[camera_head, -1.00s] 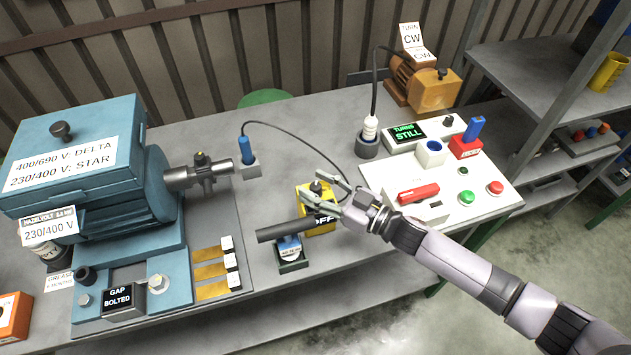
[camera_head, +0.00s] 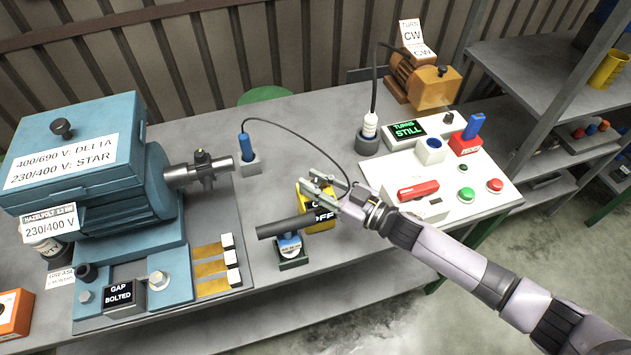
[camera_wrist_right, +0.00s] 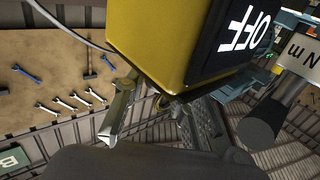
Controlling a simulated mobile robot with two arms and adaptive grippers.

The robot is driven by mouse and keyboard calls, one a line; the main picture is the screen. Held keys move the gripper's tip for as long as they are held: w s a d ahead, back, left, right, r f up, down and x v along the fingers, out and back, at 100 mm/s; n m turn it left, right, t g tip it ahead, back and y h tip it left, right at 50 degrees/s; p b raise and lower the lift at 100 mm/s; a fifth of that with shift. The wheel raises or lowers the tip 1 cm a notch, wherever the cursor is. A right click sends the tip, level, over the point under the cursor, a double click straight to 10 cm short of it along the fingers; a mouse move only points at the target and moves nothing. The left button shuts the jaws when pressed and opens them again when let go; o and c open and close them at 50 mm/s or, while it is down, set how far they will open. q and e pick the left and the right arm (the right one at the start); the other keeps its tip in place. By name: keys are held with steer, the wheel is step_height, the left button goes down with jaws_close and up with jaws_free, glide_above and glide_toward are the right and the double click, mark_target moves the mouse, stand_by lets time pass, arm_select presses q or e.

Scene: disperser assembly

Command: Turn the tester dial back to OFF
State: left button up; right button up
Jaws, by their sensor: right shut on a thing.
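The yellow tester (camera_head: 304,199) stands on the bench, with a dark front label on which OFF can be read. In the right wrist view the tester (camera_wrist_right: 165,45) fills the top, its OFF lettering tilted. My right gripper (camera_head: 314,183) is at the top of the tester, its fingers shut around the dial. The fingers hide the dial, so I cannot tell its setting. My left gripper is not in view.
A dark cylinder (camera_head: 283,228) on a small stand sits just in front of the tester. A black cable (camera_head: 300,128) arcs behind it. The blue motor (camera_head: 125,160) is at left. A white panel (camera_head: 462,206) with buttons is at right.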

jaws_close()
steer(key=shift+g, duration=0.3)
steer(key=shift+w+d+f+n+g+y+b, duration=0.1)
steer(key=shift+w+n+g+y+b, duration=0.05)
steer(key=shift+n+g+y+b, duration=0.8)
steer(key=n+g+b, duration=0.3)
steer(key=g+b, duration=0.2)
steer(key=n+g+y+b, duration=0.1)
steer(key=n+g+b, duration=0.2)
steer(key=g+b, duration=0.1)
steer(key=shift+f+n+g+b, duration=0.2)
steer(key=shift+n+g+b, duration=0.15)
steer(key=shift+g, duration=0.2)
steer(key=shift+r+n+g+h+b, duration=0.25)
steer(key=shift+n+g+b, duration=0.15)
steer(key=shift+g+b, duration=0.4)
